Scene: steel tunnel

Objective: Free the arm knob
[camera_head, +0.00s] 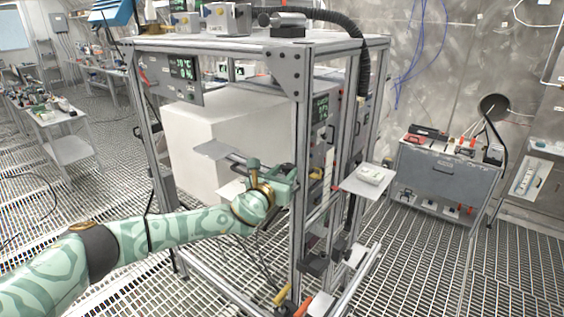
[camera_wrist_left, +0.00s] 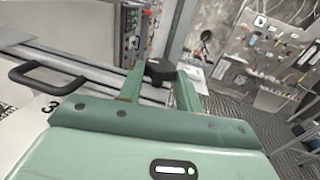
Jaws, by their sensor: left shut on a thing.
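My left arm reaches in from the left in the head view, and its green gripper (camera_head: 286,183) is at the metal frame's near upright. In the left wrist view the two green fingers (camera_wrist_left: 160,84) stand on either side of a black knob (camera_wrist_left: 159,69). The gripper is shut on this knob, with a finger against each side. The knob sits by a grey rail that runs across the view. In the head view the knob is hidden by the gripper and the upright. My right gripper is in neither view.
The aluminium frame (camera_head: 299,130) surrounds a large white block (camera_head: 195,140). A black handle (camera_wrist_left: 47,78) lies left of the fingers. A small shelf (camera_head: 352,187) juts out on the right. A grey cabinet (camera_head: 436,180) stands further right. Open grating floor lies around the frame.

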